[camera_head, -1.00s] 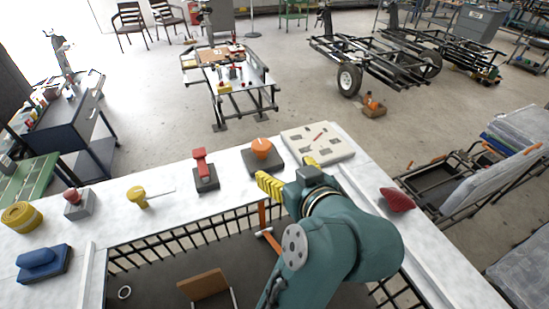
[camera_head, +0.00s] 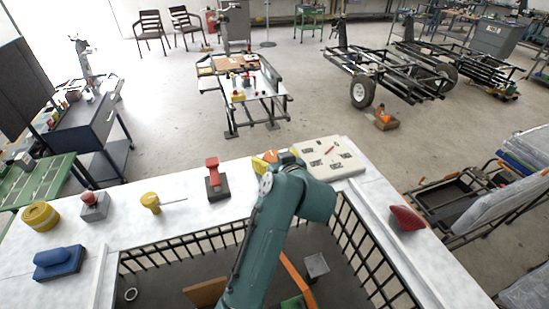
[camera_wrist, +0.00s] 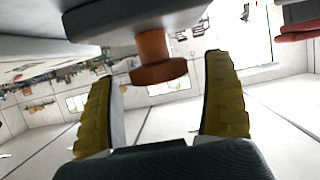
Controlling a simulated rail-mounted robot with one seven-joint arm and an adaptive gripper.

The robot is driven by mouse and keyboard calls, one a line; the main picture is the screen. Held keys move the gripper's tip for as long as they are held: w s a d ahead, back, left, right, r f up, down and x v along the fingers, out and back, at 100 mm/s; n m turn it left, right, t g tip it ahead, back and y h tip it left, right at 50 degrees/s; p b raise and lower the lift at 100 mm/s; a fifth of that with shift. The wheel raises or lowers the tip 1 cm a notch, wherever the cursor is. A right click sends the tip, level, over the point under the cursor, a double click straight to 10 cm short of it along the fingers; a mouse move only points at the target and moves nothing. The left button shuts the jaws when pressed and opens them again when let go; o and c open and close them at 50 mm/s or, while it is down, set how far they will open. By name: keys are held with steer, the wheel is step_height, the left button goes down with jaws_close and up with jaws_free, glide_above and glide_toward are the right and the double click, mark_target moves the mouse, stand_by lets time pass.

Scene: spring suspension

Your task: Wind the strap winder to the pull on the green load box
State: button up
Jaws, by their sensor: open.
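An orange knob (camera_wrist: 155,73) on a short post hangs from a dark base (camera_wrist: 135,18) in the wrist view, which looks upside down. My gripper (camera_wrist: 162,66) is open, with one yellow finger on each side of the knob and a gap on both sides. In the head view my gripper (camera_head: 268,160) is over the knob's place and largely hides it. I cannot tell for sure which fixture is the strap winder. A small green patch (camera_head: 293,303) shows low in the caged well, partly behind my arm; I cannot tell whether it is the load box.
Along the white bench stand a red lever (camera_head: 213,178), a yellow knob (camera_head: 151,201), a red button (camera_head: 90,204), a yellow roll (camera_head: 41,216) and a blue block (camera_head: 57,261). A pale board (camera_head: 329,158) and red wedge (camera_head: 407,218) lie right. A grey cube (camera_head: 316,265) sits in the well.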

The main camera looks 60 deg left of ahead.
steer(key=c, duration=1.2)
steer(key=shift+s+f+m+t, duration=0.1)
steer(key=shift+s+m+t, duration=0.05)
steer(key=shift+m+t, duration=0.2)
steer(key=shift+c, duration=0.2)
steer(key=m+t+p, duration=0.1)
steer(key=m+t+h+p, duration=0.1)
steer(key=t, duration=0.1)
steer(key=m+t+h+p, duration=0.1)
steer(key=m, duration=0.1)
steer(key=shift+s+a+t, duration=0.15)
steer(key=shift+s+t, duration=0.2)
steer(key=shift+f+m+t+h, duration=0.2)
steer(key=shift+m+t+h, duration=0.7)
steer(key=shift+m+t, duration=0.35)
steer(key=shift+a+m+t+h+b, duration=0.1)
steer(key=shift+m+t+h+b, duration=0.7)
steer(key=shift+m+h, duration=0.3)
steer(key=shift+m, duration=0.3)
